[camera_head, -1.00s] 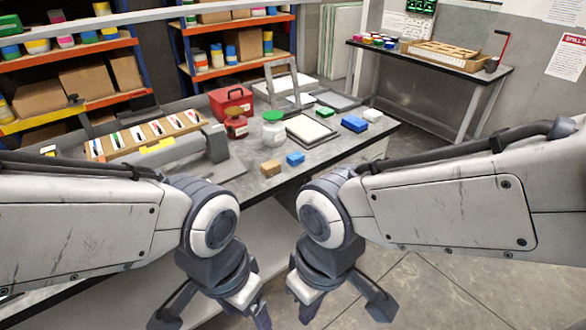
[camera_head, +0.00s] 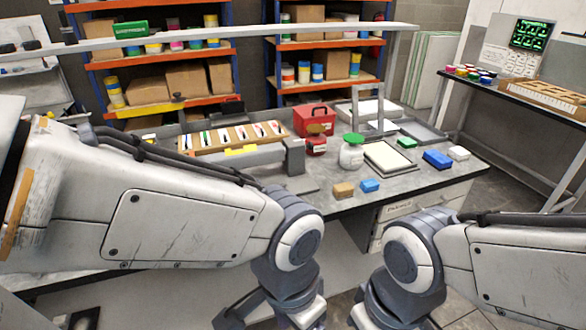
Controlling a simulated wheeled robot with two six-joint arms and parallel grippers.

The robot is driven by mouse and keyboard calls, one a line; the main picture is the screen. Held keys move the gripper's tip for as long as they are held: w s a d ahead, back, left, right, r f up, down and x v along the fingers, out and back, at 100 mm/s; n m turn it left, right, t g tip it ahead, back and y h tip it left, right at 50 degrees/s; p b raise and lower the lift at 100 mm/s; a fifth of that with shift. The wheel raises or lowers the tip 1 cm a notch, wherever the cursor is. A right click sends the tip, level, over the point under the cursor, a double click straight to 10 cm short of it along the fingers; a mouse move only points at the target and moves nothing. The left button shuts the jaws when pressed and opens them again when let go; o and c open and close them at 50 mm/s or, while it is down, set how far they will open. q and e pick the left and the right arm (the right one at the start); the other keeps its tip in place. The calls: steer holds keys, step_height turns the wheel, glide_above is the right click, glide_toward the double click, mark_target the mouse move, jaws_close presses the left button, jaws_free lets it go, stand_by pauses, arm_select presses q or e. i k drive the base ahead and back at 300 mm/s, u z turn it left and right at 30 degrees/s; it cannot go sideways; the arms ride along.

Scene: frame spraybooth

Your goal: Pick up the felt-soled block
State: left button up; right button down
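Several small blocks lie on the grey workbench (camera_head: 415,183): a tan block (camera_head: 344,190) and a small blue block (camera_head: 370,186) near the front edge, a larger blue block (camera_head: 437,159), a white block (camera_head: 459,153) and a green block (camera_head: 407,143) further right. Their undersides are hidden, so I cannot tell which has a felt sole. My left gripper (camera_head: 275,318) and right gripper (camera_head: 385,322) are low in front of the bench, below and apart from the blocks. Both are cut off by the bottom edge, with their fingertips out of view.
A white jar with a green lid (camera_head: 351,155), a red jar (camera_head: 316,143), a red case (camera_head: 314,120) and a framed pale panel (camera_head: 388,158) stand behind the front blocks. A tray of coloured-handled tools (camera_head: 232,136) is at the left. A second table (camera_head: 520,100) stands at right.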

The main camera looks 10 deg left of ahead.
mark_target(342, 192)
steer(key=u, duration=0.4)
steer(key=k, duration=0.55)
steer(key=u, duration=1.15)
steer(key=i, duration=0.8)
steer(key=z, duration=0.55)
steer(key=i, duration=0.9)
steer(key=z, duration=0.65)
